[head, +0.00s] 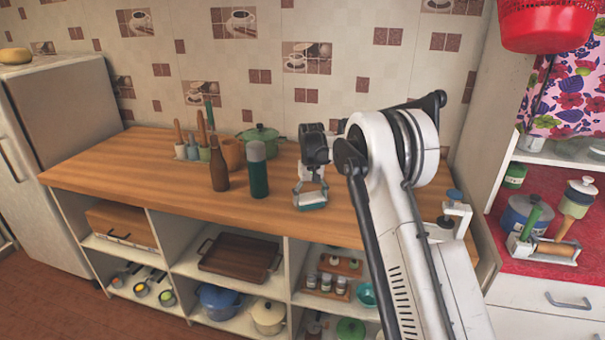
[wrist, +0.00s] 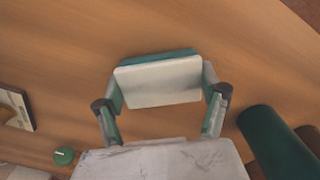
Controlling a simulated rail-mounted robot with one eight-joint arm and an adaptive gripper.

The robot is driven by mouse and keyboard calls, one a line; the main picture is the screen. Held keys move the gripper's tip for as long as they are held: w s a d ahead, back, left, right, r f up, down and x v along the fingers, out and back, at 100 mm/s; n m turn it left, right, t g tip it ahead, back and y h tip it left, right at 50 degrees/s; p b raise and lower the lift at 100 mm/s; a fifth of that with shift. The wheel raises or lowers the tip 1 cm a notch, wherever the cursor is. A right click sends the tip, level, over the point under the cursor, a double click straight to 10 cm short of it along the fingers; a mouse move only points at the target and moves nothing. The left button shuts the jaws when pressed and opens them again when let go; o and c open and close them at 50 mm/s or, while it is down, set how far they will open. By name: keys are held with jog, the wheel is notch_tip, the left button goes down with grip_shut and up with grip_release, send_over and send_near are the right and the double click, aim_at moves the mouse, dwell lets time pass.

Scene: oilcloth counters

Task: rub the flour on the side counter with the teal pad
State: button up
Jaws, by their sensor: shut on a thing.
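The teal pad (head: 312,207) has a pale block on its back and a teal layer underneath. In the wrist view the pad (wrist: 158,82) spans between the two fingers of my gripper (wrist: 162,100), which is shut on it. In the head view my gripper (head: 311,188) holds the pad low over the wooden counter (head: 130,165), close to its front edge. I cannot tell whether the pad touches the surface. No flour can be made out in either view; the arm and pad hide part of the counter.
A green flask (head: 257,172) and a brown bottle (head: 218,168) stand left of the pad. A green pot (head: 262,138) and utensils are behind them. A white clamp-like item (head: 452,215) is at the right end. The counter's left part is clear.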

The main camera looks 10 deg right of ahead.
aim_at(306, 218)
jog(key=shift+s+a+b, duration=0.3)
jog(key=shift+s+a, duration=0.15)
jog(key=shift+s, duration=0.5)
jog(key=shift+s+a+b, duration=0.25)
jog(key=shift+s+a, duration=0.2)
jog(key=shift+s, duration=0.5)
jog(key=shift+s+a+b, duration=0.3)
jog(key=shift+s+a, duration=0.15)
jog(key=shift+s, duration=0.5)
jog(key=shift+s+a+r, duration=0.1)
jog(key=shift+s+r, duration=0.05)
jog(key=shift+s, duration=0.05)
notch_tip(306, 218, up, 8)
jog(key=p, duration=0.2)
jog(key=shift+p, duration=0.4)
